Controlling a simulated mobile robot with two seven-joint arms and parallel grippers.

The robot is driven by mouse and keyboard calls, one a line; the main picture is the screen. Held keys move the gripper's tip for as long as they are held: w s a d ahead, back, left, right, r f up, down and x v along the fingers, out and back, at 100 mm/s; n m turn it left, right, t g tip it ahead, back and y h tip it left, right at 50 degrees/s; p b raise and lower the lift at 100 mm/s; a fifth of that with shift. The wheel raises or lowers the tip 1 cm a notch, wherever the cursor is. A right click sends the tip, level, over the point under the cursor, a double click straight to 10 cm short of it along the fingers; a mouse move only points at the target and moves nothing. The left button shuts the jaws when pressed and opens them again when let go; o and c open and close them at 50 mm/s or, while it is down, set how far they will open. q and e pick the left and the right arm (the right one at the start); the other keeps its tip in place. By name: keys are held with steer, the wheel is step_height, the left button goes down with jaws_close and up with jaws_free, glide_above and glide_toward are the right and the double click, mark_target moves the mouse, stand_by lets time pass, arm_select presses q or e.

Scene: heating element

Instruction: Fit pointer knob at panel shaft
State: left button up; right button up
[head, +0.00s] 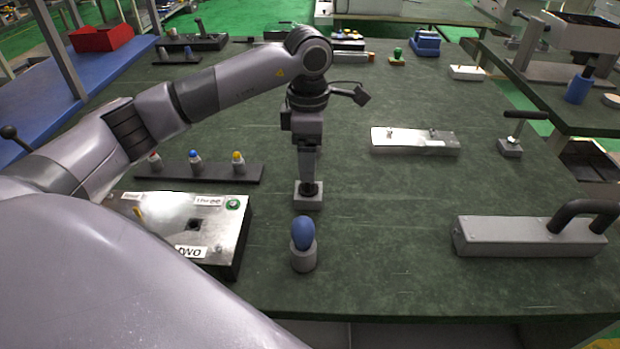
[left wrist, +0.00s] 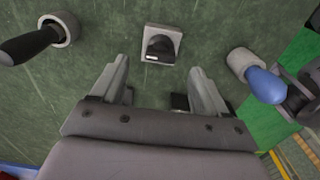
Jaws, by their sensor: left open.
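The black pointer knob (head: 309,188) sits on a small grey square block (head: 308,202) on the green table. In the left wrist view the knob (left wrist: 160,46) shows a white mark and lies just beyond my fingertips. My left gripper (head: 308,174) points down over the knob, its fingers partly hiding it. In the left wrist view the gripper (left wrist: 158,72) is open with nothing between its fingers. The metal panel (head: 225,238) stands to the left, with label plates and a dark spot, apparently the shaft (head: 194,224). My arm covers part of the panel. My right gripper is not in view.
A blue-handled tool (head: 303,234) stands in a grey cup nearer the front edge. A dark rack (head: 215,172) with coloured-top pieces lies behind the panel. A grey block with a black handle (head: 530,238) is at right. The table between is clear.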

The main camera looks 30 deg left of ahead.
mark_target(307, 190)
arm_select(q)
step_height(307, 190, down, 4)
steer(key=shift+s+f, duration=0.1)
steer(key=c, duration=1.1)
